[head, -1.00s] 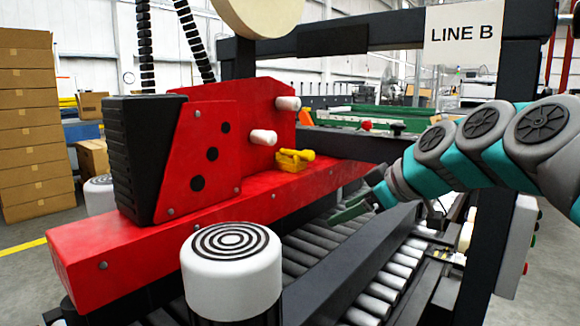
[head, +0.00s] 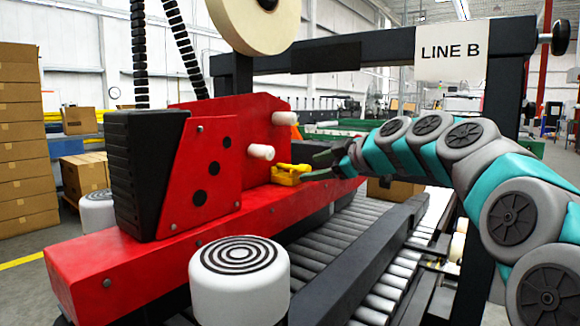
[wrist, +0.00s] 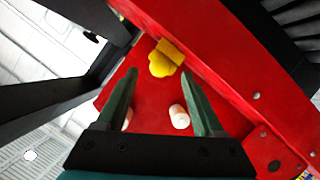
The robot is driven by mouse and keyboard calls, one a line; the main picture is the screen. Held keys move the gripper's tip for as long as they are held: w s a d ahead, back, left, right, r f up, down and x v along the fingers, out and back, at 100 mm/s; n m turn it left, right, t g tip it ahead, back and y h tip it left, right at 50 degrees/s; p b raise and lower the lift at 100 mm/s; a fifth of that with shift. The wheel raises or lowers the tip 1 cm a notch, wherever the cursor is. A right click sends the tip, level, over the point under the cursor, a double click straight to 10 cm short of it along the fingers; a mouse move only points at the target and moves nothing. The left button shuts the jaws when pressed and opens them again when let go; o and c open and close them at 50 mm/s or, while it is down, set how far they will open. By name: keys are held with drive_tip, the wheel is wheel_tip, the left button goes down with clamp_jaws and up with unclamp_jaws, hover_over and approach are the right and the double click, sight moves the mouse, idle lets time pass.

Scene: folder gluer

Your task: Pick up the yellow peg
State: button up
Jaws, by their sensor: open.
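The yellow peg (head: 304,168) shows a rounded end and sits at a yellow block (head: 284,175) on the red machine's ledge. In the wrist view the yellow peg (wrist: 162,67) lies just ahead of the fingertips, roughly midway between them, with the yellow block (wrist: 171,49) beyond it. My gripper (head: 313,166) is open and empty, with its dark green fingers just right of the peg in the head view. In the wrist view my gripper (wrist: 160,80) has a finger on each side. Whether the fingers touch the peg cannot be told.
Two white pegs, upper (head: 285,118) and lower (head: 261,152), stick out of the red machine (head: 235,130) near the yellow peg. A white ringed cylinder (head: 239,285) stands in front. Rollers (head: 335,235) run below right. A dark frame crossbar (head: 380,52) spans behind.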

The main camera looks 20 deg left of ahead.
sight(302, 169)
drive_tip(key=x, duration=0.2)
drive_tip(key=shift+w+a+f, duration=0.1)
drive_tip(key=shift+w+a, duration=0.15)
drive_tip(key=shift+a, duration=0.05)
clamp_jaws()
idle(0.3)
